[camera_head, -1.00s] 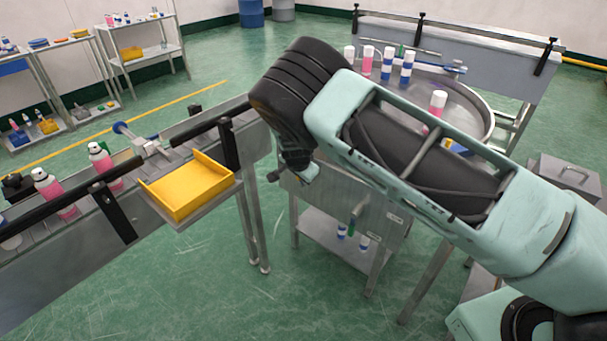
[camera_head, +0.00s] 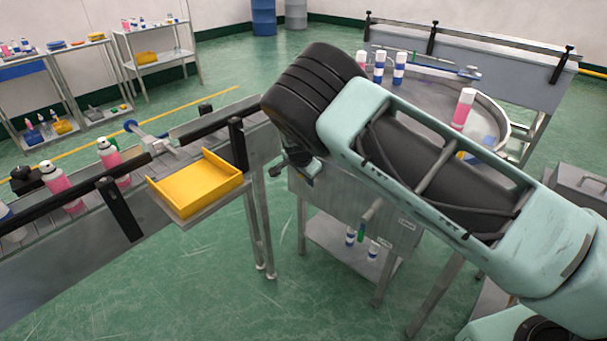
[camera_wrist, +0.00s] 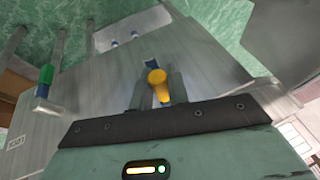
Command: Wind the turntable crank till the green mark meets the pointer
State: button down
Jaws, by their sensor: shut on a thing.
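The turntable (camera_head: 487,112) is a round grey metal disc at the back right, with cans standing on it, partly hidden by my arm. My gripper (camera_wrist: 159,92) is at the grey panel below it, with its two fingers shut around a yellow knob (camera_wrist: 157,77), seemingly the crank's handle. A small blue part shows just beyond the knob. In the head view my gripper (camera_head: 303,178) is mostly hidden by my wrist. I cannot make out the green mark or the pointer in the current views.
A yellow tray (camera_head: 195,187) and a conveyor with pink cans (camera_head: 62,187) stand left. A grey box (camera_head: 580,186) is at the right. Green floor lies open between.

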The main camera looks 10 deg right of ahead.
jog(key=c, duration=1.4)
grip_release()
jog(key=shift+f, duration=0.1)
jog(key=shift+o, duration=0.2)
jog(key=b+v, duration=0.3)
jog(key=v, duration=1.4)
jog(key=shift+r, duration=0.2)
jog(key=shift+s, duration=0.15)
